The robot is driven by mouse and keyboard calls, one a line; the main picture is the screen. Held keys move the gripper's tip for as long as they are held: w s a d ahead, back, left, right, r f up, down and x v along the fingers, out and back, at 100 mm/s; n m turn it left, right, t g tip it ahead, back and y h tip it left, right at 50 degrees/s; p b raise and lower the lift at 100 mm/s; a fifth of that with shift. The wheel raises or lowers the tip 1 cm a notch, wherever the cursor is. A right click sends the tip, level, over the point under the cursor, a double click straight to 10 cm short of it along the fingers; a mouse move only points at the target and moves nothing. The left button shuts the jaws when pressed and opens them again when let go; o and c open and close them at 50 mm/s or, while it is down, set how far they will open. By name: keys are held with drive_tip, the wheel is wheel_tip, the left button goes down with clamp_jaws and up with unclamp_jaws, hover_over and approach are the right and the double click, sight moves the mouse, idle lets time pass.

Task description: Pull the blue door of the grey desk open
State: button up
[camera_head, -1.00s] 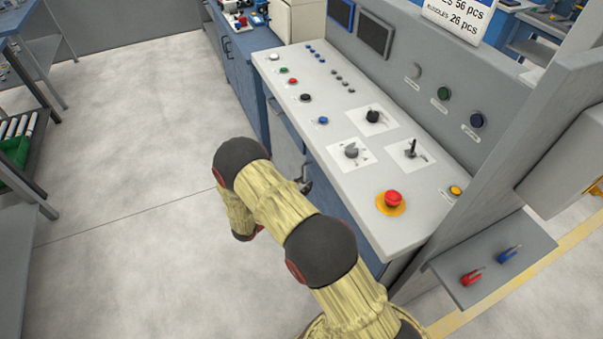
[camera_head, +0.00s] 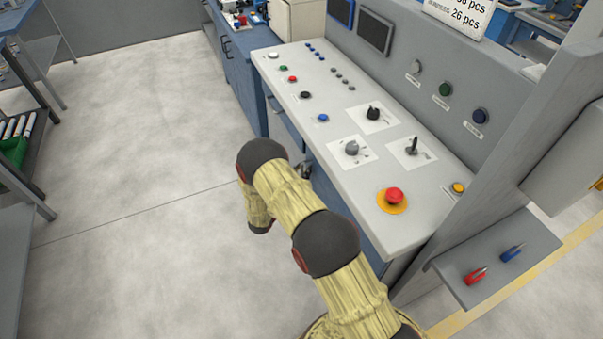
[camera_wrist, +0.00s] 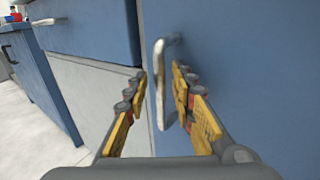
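The grey desk (camera_head: 341,174) with its sloped control panel stands right of my arm in the head view. Its blue door (camera_wrist: 250,80) fills the right of the wrist view and looks closed. A vertical silver handle (camera_wrist: 160,85) is fixed near the door's left edge. My gripper (camera_wrist: 158,85) is open, with one yellow-padded finger on each side of the handle. The handle stands between the fingers, and I see no clear grip on it. In the head view my arm hides most of the door and the gripper.
A blue drawer (camera_wrist: 90,28) sits above a grey panel (camera_wrist: 95,95), left of the door. A red emergency button (camera_head: 394,195) is on the desk top. A small side shelf (camera_head: 490,262) holds red and blue tools. The floor left of my arm is clear.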

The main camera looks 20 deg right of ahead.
drive_tip(key=c, duration=0.3)
clamp_jaws()
idle(0.6)
